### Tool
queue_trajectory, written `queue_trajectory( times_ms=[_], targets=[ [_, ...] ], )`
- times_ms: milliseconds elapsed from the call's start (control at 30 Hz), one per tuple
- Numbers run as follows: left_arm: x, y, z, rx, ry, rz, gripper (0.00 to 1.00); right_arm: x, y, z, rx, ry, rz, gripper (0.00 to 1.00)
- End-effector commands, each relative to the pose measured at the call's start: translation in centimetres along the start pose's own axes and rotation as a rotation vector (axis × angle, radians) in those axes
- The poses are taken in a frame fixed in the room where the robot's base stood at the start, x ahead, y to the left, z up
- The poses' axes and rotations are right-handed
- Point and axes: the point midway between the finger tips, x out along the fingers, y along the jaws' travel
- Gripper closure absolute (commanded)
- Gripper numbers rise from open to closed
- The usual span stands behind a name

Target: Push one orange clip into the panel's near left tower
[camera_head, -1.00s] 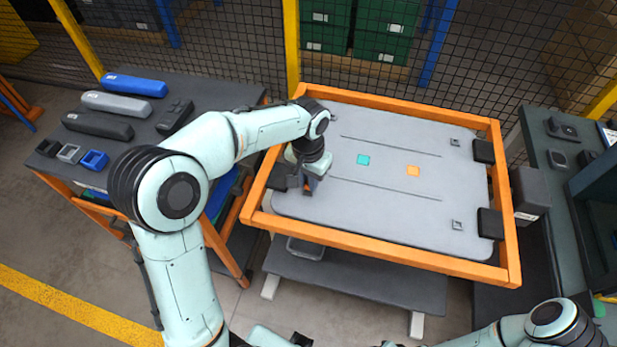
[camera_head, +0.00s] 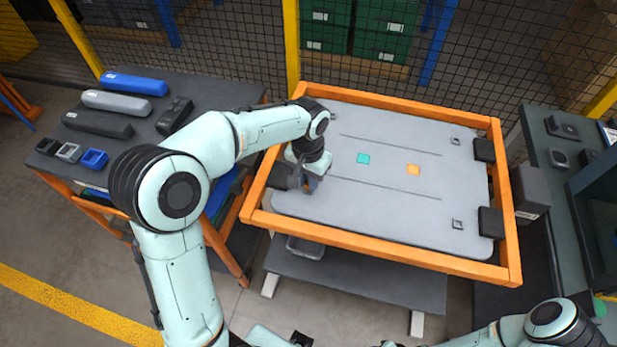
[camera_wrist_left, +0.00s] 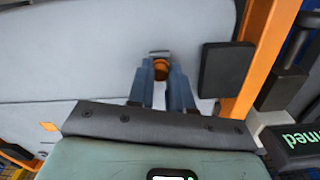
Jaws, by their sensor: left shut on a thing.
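The grey panel (camera_head: 380,211) lies flat in an orange frame (camera_head: 370,250). My left gripper (camera_head: 309,187) is low over its near left corner. In the left wrist view my left gripper (camera_wrist_left: 163,85) has its blue-grey fingers closed on an orange clip (camera_wrist_left: 161,69). A small grey tower (camera_wrist_left: 159,53) shows right at the clip's end; I cannot tell how far the clip is in it. Two other towers stand at the panel's near right (camera_head: 458,224) and far right (camera_head: 455,141). My right gripper is out of view.
The panel carries a teal square (camera_head: 363,158) and an orange square (camera_head: 413,170). Black blocks (camera_head: 490,222) sit along the frame's sides; one (camera_wrist_left: 226,69) is close beside my left gripper. A left table (camera_head: 215,95) holds long cases and small bins (camera_head: 94,159).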

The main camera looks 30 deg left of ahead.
Motion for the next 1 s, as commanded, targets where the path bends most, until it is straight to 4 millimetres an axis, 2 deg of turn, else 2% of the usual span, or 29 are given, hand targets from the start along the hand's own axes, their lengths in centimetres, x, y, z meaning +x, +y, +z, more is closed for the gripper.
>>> queue_trajectory(
  times_ms=[1000],
  targets=[
    [1.5, 0.0, 0.1, 0.000, -0.003, 0.000, 1.00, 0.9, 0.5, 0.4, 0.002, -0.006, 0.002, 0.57]
  ],
)
